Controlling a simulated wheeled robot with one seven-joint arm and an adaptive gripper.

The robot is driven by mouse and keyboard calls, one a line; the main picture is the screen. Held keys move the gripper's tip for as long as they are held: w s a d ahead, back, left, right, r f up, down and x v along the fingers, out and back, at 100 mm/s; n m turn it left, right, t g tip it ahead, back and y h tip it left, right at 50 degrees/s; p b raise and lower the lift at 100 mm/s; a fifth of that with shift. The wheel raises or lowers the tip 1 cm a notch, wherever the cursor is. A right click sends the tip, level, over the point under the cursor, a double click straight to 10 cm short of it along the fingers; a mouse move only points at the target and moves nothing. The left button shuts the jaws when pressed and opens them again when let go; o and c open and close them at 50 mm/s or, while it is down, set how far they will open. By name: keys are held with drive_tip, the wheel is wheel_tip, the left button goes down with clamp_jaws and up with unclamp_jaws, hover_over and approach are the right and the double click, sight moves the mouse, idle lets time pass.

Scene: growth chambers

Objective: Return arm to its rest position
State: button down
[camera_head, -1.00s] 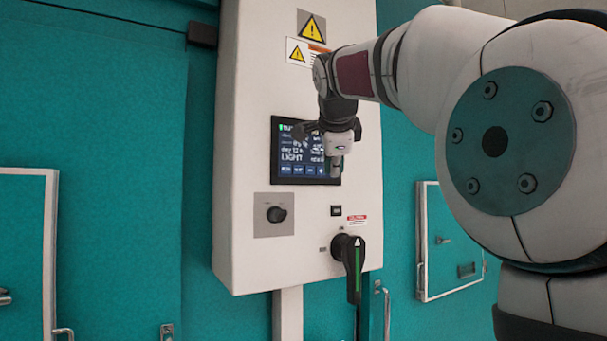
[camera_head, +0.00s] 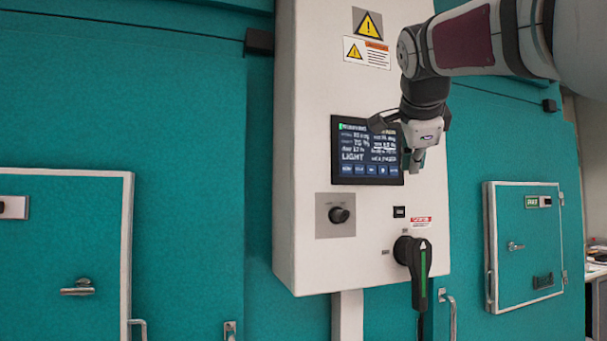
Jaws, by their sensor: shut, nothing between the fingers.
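My arm (camera_head: 480,40) reaches in from the upper right in the head view, with its wrist bent downward. My gripper (camera_head: 415,168) points down in front of the control box and is shut, with nothing seen in it. It overlaps the right edge of the lit screen (camera_head: 365,165) in the picture. I cannot tell how large the gap to the panel is. The white control box (camera_head: 310,90) stands upright, with part of its right side hidden behind my arm.
A black knob (camera_head: 339,214) and a black handle with a green stripe (camera_head: 420,268) sit below the screen. Teal chamber walls flank the box. A small door (camera_head: 70,240) is at left, another (camera_head: 525,245) at right. Door pulls stick out low down.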

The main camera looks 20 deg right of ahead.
idle(0.5)
drive_tip(key=s+a+f+n+g+y, duration=0.1)
drive_tip(key=s+a+f+n, duration=0.5)
drive_tip(key=f, duration=0.6)
drive_tip(key=s+a+f+n+g+y, duration=0.2)
drive_tip(key=s+a+f+n, duration=0.5)
drive_tip(key=f, duration=0.5)
drive_tip(key=s+a+f+n+g+y, duration=0.1)
drive_tip(key=s+a+f+n+y, duration=0.2)
drive_tip(key=s+a+f+n, duration=0.4)
drive_tip(key=s+f+n, duration=0.3)
drive_tip(key=f, duration=0.2)
drive_tip(key=shift+s+a+f, duration=0.15)
drive_tip(key=shift+a+f, duration=0.05)
drive_tip(key=shift+a, duration=0.05)
